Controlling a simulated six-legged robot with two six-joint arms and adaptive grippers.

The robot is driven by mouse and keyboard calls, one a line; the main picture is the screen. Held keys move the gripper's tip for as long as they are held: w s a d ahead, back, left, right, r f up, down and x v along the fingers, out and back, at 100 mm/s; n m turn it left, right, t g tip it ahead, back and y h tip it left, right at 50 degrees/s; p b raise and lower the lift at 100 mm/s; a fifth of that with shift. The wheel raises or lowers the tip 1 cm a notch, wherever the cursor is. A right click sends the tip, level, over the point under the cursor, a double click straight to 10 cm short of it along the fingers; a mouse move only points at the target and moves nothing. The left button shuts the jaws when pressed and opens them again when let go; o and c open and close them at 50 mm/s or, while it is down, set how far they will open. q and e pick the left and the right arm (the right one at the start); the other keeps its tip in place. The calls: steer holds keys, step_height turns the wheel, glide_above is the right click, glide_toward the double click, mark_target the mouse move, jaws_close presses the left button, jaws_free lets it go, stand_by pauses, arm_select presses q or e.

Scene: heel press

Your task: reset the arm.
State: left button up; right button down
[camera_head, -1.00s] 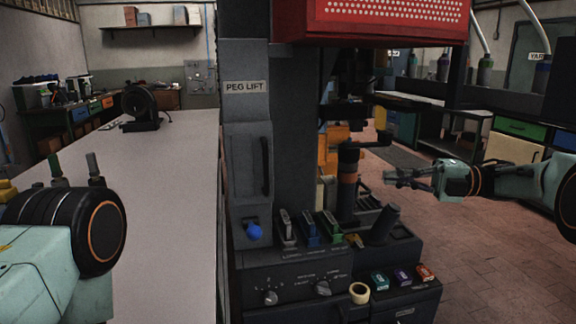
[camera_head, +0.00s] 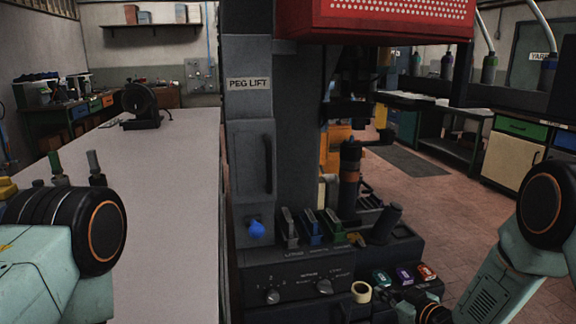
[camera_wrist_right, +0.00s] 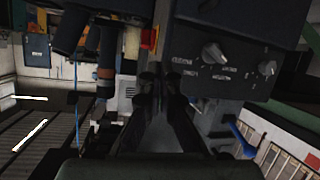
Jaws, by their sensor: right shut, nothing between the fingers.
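My right arm comes in from the right edge of the head view and bends down to the lower right. My right gripper (camera_head: 424,305) is partly cut off there, dark, just below the row of coloured buttons on the press. In the right wrist view its two dark fingers (camera_wrist_right: 160,84) are close together with nothing held, in front of the press panel with its knobs (camera_wrist_right: 213,53). My left arm shows at the left edge, but its gripper is out of frame.
The dark press (camera_head: 290,270) labelled PEG LIFT fills the middle, with a blue knob (camera_head: 256,230), levers and a tape roll (camera_head: 361,292). A red perforated housing (camera_head: 385,18) hangs above. A long grey table (camera_head: 170,200) lies left. Open tiled floor (camera_head: 465,200) is at the right.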

steer(key=s+f+m+g+h, duration=0.25)
steer(key=s+f+g, duration=0.35)
steer(key=s, duration=0.9)
steer(key=s+f+m+g+h, duration=0.3)
steer(key=s+f, duration=0.5)
steer(key=s, duration=0.7)
steer(key=s+g+b, duration=0.1)
steer(key=s+g, duration=0.2)
steer(key=s, duration=1.1)
steer(key=shift+s+a+r+m+g, duration=0.2)
steer(key=shift+m+g, duration=0.1)
steer(key=shift+m, duration=0.15)
steer(key=shift+y, duration=0.25)
